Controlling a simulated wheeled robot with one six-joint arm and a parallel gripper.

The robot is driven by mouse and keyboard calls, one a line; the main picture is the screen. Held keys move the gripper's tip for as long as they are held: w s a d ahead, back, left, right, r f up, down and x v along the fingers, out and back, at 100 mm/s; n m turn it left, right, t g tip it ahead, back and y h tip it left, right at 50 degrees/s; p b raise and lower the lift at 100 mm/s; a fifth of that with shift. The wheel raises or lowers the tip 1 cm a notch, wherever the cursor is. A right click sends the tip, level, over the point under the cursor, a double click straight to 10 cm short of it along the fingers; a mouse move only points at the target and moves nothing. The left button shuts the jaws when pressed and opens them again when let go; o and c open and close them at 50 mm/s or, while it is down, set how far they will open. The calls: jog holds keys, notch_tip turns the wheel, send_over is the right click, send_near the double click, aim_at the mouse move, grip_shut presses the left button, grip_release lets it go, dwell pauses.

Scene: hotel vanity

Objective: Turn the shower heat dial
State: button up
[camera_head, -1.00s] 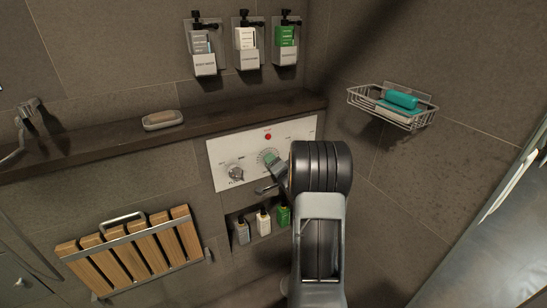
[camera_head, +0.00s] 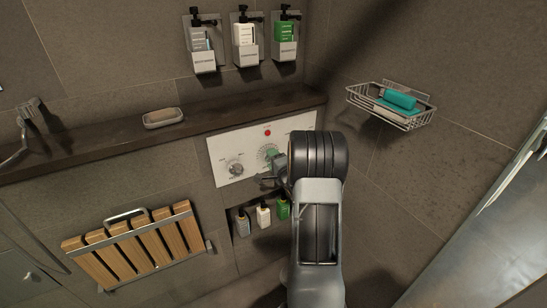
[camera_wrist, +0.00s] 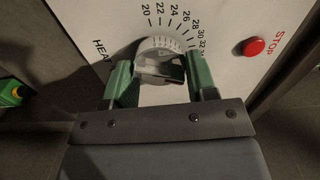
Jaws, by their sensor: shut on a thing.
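The heat dial (camera_wrist: 158,48) is a round pale knob with a grip bar. It sits on the white control panel (camera_wrist: 222,28) beside printed numbers from 20 upward and a HEAT label. My gripper (camera_wrist: 160,72) has its two green fingers on either side of the dial's grip bar, shut on it. The lower part of the dial is partly hidden between the fingers. In the head view the dial (camera_head: 264,152) is at the panel's middle, partly covered by my gripper (camera_head: 271,157), which reaches in from the right.
A red STOP button (camera_head: 267,132) is above the dial, and a second knob (camera_head: 236,169) is to its left. Several bottles (camera_head: 263,214) stand in the niche below. A wire basket (camera_head: 391,106) hangs on the right wall. A ledge (camera_head: 90,139) runs above the panel.

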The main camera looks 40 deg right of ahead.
jog(key=shift+w+a+r, duration=0.1)
jog(key=shift+r, duration=0.15)
jog(key=o, duration=0.7)
jog(key=shift+a, duration=0.15)
jog(key=shift+o, duration=1.2)
jog(key=shift+s, duration=0.25)
jog(key=s+a, duration=0.2)
jog(key=s, duration=1.1)
jog(key=shift+s, duration=0.3)
